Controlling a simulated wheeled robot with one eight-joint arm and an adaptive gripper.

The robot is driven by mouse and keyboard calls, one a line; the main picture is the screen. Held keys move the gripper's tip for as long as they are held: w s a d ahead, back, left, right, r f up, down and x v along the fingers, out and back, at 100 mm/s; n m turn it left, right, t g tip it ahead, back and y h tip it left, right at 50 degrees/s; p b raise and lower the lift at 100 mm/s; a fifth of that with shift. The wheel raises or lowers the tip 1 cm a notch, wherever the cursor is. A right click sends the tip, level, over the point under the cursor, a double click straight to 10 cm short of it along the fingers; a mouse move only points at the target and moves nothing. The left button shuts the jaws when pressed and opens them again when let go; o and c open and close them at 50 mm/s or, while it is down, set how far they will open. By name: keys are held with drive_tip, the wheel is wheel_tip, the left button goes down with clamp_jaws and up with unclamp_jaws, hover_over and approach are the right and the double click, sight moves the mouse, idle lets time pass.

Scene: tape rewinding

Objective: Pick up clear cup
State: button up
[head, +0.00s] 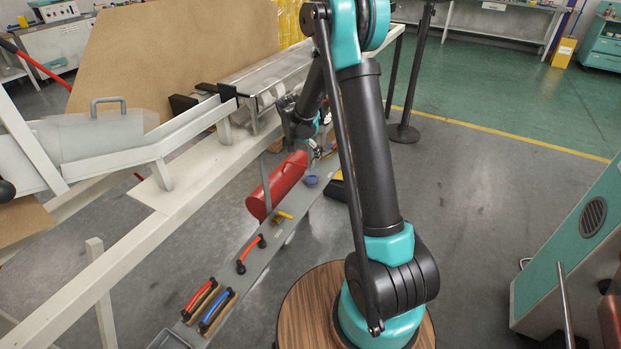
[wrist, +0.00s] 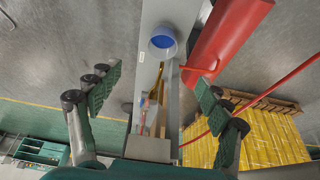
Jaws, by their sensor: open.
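The clear cup (wrist: 163,42), a small round cup with a blue inside, stands on the grey shelf in the wrist view, near the top. In the head view a small blue round thing (head: 311,180) on the shelf beside the red cylinder looks like the same cup. My gripper (wrist: 156,85) is open and empty, its two green-padded fingers apart to the left and right. The cup lies beyond the fingertips, roughly in line with the gap between them, and is not touched. In the head view the gripper is small and partly hidden by my arm.
A red cylinder (wrist: 225,38) lies close to the right of the cup; it also shows in the head view (head: 278,186). Brushes and other tools lie on the shelf. Red- and blue-handled tools (head: 217,313) lie at its near end. A white frame rail (head: 150,228) runs alongside.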

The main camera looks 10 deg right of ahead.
approach(312, 174)
drive_tip(key=shift+s+d+f, duration=0.25)
drive_tip(key=shift+s+f, duration=0.15)
drive_tip(key=shift+f, duration=0.15)
drive_tip(key=shift+s+d+f, duration=0.2)
drive_tip(key=shift+s+f, duration=0.15)
drive_tip(key=shift+f, duration=0.2)
drive_tip(key=shift+x, duration=2.65)
drive_tip(key=shift+w+a, duration=0.1)
drive_tip(key=shift+a, duration=0.05)
drive_tip(key=shift+c, duration=0.5)
drive_tip(key=c, duration=1.3)
drive_tip(key=shift+r, duration=0.15)
